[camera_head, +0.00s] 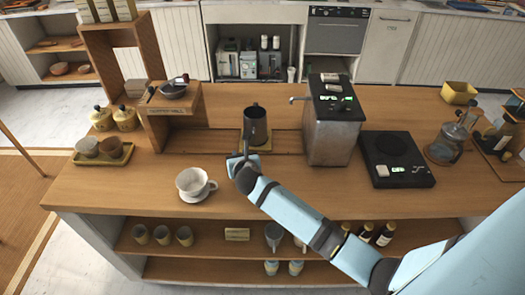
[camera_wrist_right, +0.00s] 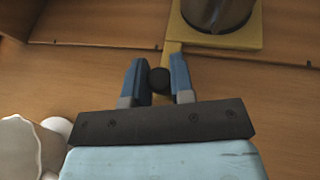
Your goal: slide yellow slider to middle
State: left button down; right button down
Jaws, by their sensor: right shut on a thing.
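The yellow slider (camera_wrist_right: 184,38) is a flat square plate with a short handle and a dark round knob (camera_wrist_right: 159,80). In the head view the slider (camera_head: 266,146) sits at the track on the counter, between the wooden grinder stand and the metal machine. A dark metal cup (camera_head: 255,126) stands upright on it. My right gripper (camera_head: 241,160) is at the slider's front, with its fingers (camera_wrist_right: 157,68) shut on the knob from both sides. The fingers hide part of the handle in the head view. My left gripper is not in view.
A white cup with a dripper (camera_head: 194,183) stands close to the left of my right gripper. The wooden stand (camera_head: 158,130) is left of the slider and the metal machine (camera_head: 332,135) is right. A black scale (camera_head: 396,160) is farther right.

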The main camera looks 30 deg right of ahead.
jog(key=shift+w+a, duration=0.3)
jog(key=shift+a, duration=0.2)
jog(key=shift+w+a, duration=0.3)
jog(key=shift+a, duration=0.2)
jog(key=c, duration=1)
grip_release()
jog(key=shift+s, duration=0.1)
jog(key=v, duration=1.3)
jog(key=shift+s+r, duration=0.15)
jog(key=shift+s, duration=0.2)
